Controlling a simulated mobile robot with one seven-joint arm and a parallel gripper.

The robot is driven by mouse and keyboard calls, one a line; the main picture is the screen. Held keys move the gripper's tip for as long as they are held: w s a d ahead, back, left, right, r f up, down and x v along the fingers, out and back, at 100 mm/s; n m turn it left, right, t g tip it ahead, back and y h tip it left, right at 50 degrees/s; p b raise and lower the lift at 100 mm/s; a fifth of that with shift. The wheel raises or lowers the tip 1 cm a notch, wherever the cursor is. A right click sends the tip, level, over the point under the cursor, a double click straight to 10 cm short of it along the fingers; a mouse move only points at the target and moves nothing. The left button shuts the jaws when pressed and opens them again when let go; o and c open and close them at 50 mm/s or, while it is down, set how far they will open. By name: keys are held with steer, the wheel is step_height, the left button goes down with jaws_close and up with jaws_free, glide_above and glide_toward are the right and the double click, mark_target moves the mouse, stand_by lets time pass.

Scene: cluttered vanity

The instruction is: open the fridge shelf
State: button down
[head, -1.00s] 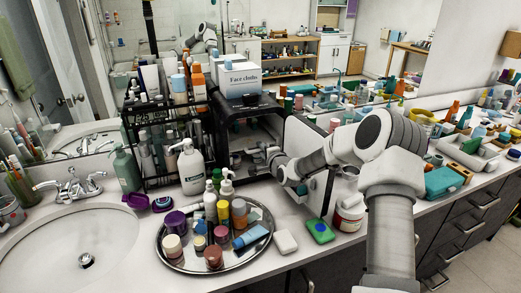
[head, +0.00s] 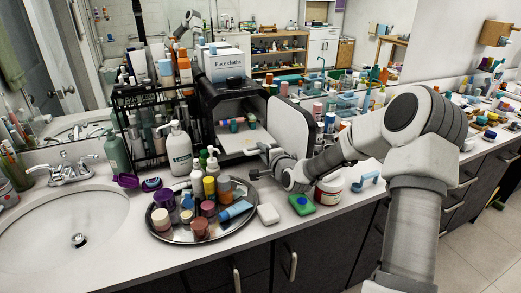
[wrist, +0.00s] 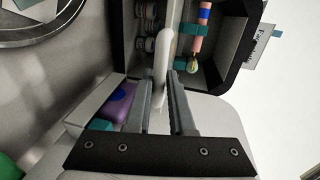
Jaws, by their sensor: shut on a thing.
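The small black mini fridge (head: 207,116) stands on the counter with its white-lined door (head: 292,128) swung open to the right. A white shelf (head: 245,140) shows inside, with small colourful items above it; the same items (wrist: 201,28) show in the wrist view. My gripper (head: 262,166) is in front of the fridge opening, low on its right side. In the wrist view its fingers (wrist: 162,88) are shut on a white bar-like handle (wrist: 165,50) at the fridge's front. The gripper and wrist partly hide the handle in the head view.
A round metal tray (head: 180,238) with several bottles and jars stands in front of the fridge. A white soap bar (head: 268,214), a green item (head: 302,205) and a red-and-white jar (head: 328,190) are close to my wrist. A bottle rack (head: 150,125) stands left.

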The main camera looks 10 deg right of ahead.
steer(key=shift+s+f, duration=0.3)
steer(key=shift+f, duration=0.05)
steer(key=c, duration=1)
jaws_free()
steer(key=shift+o, duration=0.8)
steer(key=shift+w+r, duration=0.1)
steer(key=shift+r, duration=0.05)
steer(key=p+v, duration=0.1)
steer(key=v, duration=1.6)
steer(key=shift+d+r, duration=0.1)
